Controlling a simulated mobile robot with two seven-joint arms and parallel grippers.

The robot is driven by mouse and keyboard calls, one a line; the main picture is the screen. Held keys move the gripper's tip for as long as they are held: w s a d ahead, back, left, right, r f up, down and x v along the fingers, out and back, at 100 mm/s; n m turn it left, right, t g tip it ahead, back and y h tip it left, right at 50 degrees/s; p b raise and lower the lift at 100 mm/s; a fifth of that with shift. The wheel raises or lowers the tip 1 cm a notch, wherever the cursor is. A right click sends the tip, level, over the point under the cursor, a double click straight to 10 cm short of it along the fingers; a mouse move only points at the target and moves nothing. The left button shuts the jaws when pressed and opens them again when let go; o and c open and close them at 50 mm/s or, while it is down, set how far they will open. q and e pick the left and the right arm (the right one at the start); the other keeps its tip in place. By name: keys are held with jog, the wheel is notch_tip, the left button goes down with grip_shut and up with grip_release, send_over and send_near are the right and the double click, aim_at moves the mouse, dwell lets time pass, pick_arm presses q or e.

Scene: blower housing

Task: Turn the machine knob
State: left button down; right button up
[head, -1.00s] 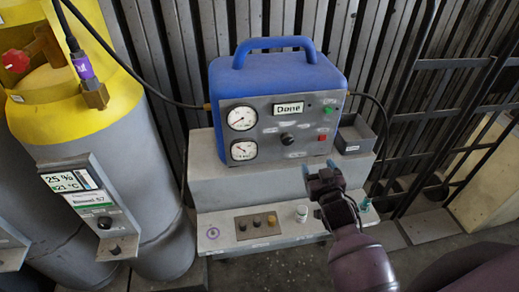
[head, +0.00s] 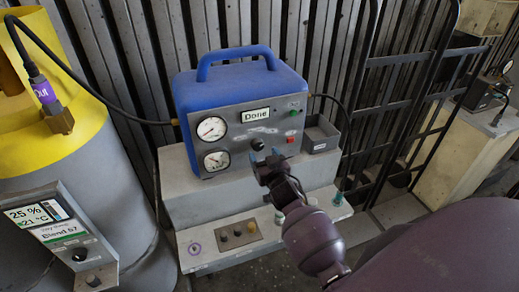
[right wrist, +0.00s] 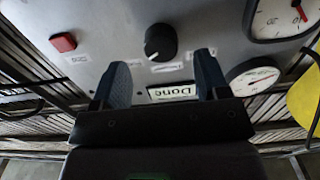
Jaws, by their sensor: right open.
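The blue machine (head: 235,92) stands on a grey stepped bench, with a grey front panel. Its black round knob (head: 257,144) sits on the panel below the display (head: 255,115), which reads "Done". My right gripper (head: 265,168) is just in front of and below the knob in the head view, partly covering the lower panel. In the right wrist view the knob (right wrist: 161,42) shows beyond the gap between the open, empty fingers (right wrist: 163,72), with a white pointer mark. The fingers appear apart from it. My left gripper is not in view.
Two gauges (head: 212,129) sit left of the knob; a red button (head: 290,139) is to its right. A small grey bin (head: 320,135) stands beside the machine. A yellow-topped cylinder (head: 85,150) stands left, and a black hose (head: 110,100) runs to the machine.

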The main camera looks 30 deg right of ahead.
aim_at(259, 148)
jog(key=shift+x, duration=1.95)
jog(key=shift+a, duration=0.1)
jog(key=c, duration=0.9)
